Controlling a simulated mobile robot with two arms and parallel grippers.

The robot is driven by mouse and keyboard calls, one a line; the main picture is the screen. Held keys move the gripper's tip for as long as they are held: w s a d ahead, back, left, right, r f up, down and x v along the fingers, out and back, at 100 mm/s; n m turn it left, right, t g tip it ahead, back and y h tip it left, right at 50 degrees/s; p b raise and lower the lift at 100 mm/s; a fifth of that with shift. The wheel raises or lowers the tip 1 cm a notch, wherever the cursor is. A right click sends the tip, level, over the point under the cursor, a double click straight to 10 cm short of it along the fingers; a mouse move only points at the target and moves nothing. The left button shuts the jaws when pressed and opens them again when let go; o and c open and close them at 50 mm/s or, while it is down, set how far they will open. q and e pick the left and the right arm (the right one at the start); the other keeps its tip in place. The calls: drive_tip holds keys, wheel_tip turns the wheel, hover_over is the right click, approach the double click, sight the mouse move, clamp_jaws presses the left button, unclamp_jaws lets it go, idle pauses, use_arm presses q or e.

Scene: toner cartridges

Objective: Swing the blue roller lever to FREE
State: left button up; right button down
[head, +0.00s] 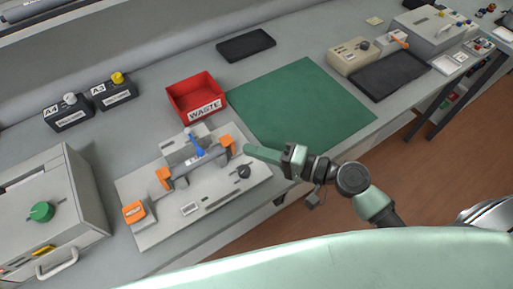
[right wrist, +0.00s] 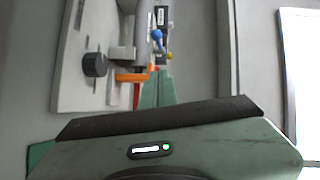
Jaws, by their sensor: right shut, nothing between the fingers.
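The blue roller lever (head: 197,147) stands up near the back middle of a light grey fixture (head: 215,192), between two orange end blocks. Its blue knob shows in the right wrist view (right wrist: 157,34), beyond the fingertips. The lever's label is too small to read. My right gripper (head: 249,150) is shut and empty, beside the fixture's right end, to the right of the right orange block (head: 227,141). It is apart from the lever. Its green fingers also show in the right wrist view (right wrist: 157,88). My left gripper is not in view.
A black knob (head: 244,171) sits on the fixture's right part, near my right gripper. A red WASTE bin (head: 196,98) stands behind the fixture. A green mat (head: 300,105) lies clear to the right. A grey machine (head: 50,215) stands at left.

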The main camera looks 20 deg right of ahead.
sight(219, 159)
drive_tip(key=x, duration=0.2)
drive_tip(key=p+x, duration=0.1)
drive_tip(key=x, duration=0.1)
drive_tip(key=p+x, duration=0.1)
drive_tip(key=x, duration=0.1)
drive_tip(key=shift+r, duration=0.3)
drive_tip(key=a, duration=0.1)
drive_tip(key=a+f+p, duration=0.1)
drive_tip(key=a, duration=0.1)
drive_tip(key=shift+s+a, duration=0.1)
drive_tip(key=shift+a, duration=0.1)
drive_tip(key=shift+s+a+f, duration=0.1)
drive_tip(key=shift+a+f, duration=0.1)
drive_tip(key=shift+a, duration=0.2)
drive_tip(key=shift+a, duration=0.1)
